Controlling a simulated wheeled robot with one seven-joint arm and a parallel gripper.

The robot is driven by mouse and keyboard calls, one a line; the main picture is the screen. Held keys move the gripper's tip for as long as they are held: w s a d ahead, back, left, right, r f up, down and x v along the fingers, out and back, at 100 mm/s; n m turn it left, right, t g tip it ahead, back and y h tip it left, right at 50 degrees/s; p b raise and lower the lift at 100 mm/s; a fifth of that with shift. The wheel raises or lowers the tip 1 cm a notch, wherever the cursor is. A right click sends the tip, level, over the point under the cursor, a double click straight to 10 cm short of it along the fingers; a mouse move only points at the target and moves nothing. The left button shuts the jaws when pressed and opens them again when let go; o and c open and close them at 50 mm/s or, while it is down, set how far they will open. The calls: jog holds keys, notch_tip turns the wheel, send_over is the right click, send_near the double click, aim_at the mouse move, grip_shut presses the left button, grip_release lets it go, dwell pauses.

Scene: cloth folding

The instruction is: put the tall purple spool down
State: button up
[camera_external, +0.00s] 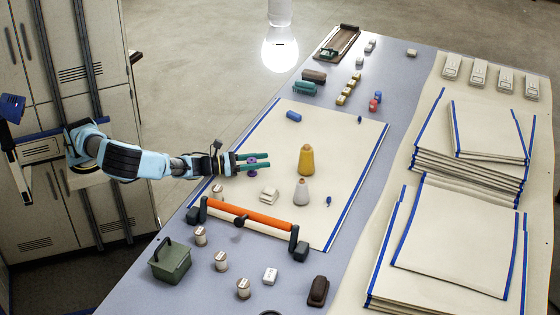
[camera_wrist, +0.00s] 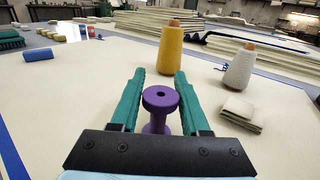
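The purple spool (camera_wrist: 160,108) is upright between the green fingers of my gripper (camera_wrist: 159,75) in the wrist view. Both fingers look shut against its sides. In the external view my gripper (camera_external: 256,160) reaches in from the left over the left part of the cream cloth (camera_external: 335,160). The purple spool (camera_external: 251,171) shows there only in part, behind the fingers. I cannot tell whether its foot touches the cloth or hangs just above it.
A yellow cone (camera_external: 306,160) and a grey cone (camera_external: 301,193) stand to the right. A small folded cloth (camera_external: 269,196) lies nearby. An orange-handled bar (camera_external: 248,214) crosses the cloth's near edge. A blue roll (camera_external: 294,116) lies at the far side. Cloth between them is bare.

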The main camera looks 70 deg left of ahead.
jog(key=o, duration=0.3)
jog(key=shift+o, duration=0.2)
jog(key=shift+r, duration=0.1)
